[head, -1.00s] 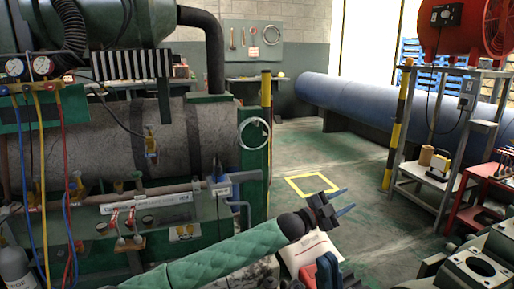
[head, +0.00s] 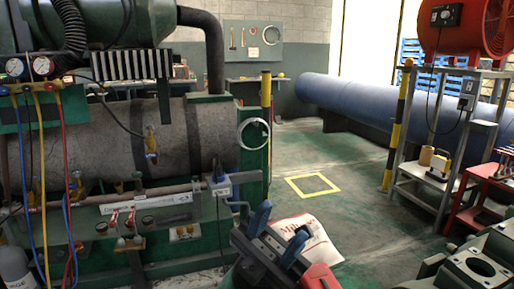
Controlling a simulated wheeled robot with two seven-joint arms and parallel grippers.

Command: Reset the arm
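My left gripper (head: 279,232) is at the bottom centre of the head view, with its two blue fingers pointing up. The fingers stand apart with nothing between them, so it is open and empty. It is in front of a white sack with red lettering (head: 318,245) on the floor and hides part of it. My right gripper is not in view.
The chiller barrel (head: 90,140), with a gauge manifold (head: 28,68) and blue, yellow and red hoses, fills the left. A metal shelf (head: 425,190) and red cart (head: 480,195) stand right. Floor around the yellow square (head: 313,186) is clear. A red object (head: 320,279) lies low.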

